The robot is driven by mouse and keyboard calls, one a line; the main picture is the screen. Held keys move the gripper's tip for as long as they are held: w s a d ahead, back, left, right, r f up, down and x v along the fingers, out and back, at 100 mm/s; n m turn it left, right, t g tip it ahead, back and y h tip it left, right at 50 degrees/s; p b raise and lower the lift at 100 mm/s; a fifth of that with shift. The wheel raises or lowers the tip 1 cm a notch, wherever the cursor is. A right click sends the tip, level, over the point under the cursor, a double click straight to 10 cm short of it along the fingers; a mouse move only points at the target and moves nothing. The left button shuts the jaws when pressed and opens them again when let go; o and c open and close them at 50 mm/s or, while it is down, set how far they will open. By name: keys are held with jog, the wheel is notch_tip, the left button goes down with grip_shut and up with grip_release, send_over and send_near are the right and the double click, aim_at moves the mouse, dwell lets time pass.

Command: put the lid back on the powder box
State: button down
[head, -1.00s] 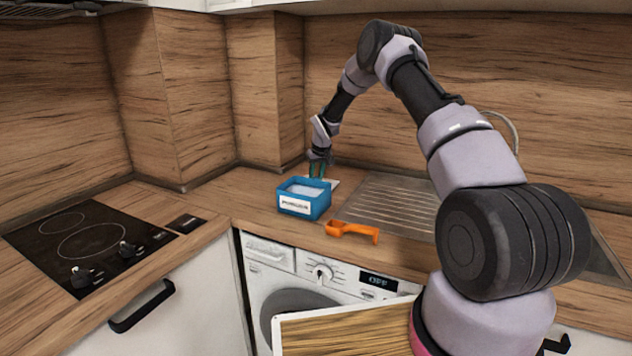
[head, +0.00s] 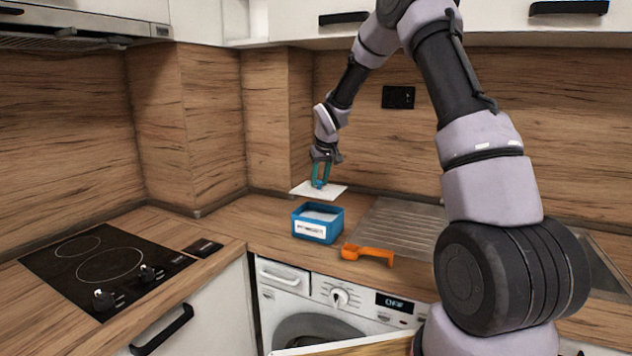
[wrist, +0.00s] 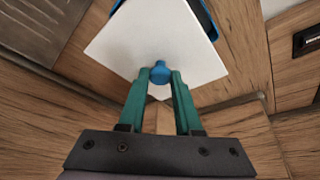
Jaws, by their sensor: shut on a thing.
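The powder box (head: 318,224) is a blue open-topped box with a white label, standing on the counter with pale powder inside. My gripper (head: 320,184) is shut on the blue knob of the white square lid (head: 302,189). The lid hangs level in the air above and slightly behind the box, apart from it.
An orange scoop (head: 368,253) lies on the counter right of the box. A ribbed steel drainer (head: 402,226) is behind it, and a black hob (head: 100,262) is at the left. The counter left of the box is clear.

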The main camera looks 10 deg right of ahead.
aim_at(320, 192)
jog(key=shift+s+a, duration=0.2)
jog(key=shift+s, duration=0.5)
jog(key=shift+f, duration=3.1)
jog(key=shift+f, duration=0.15)
jog(key=c, duration=0.5)
grip_release()
jog(key=o, duration=0.5)
jog(key=shift+c, duration=0.2)
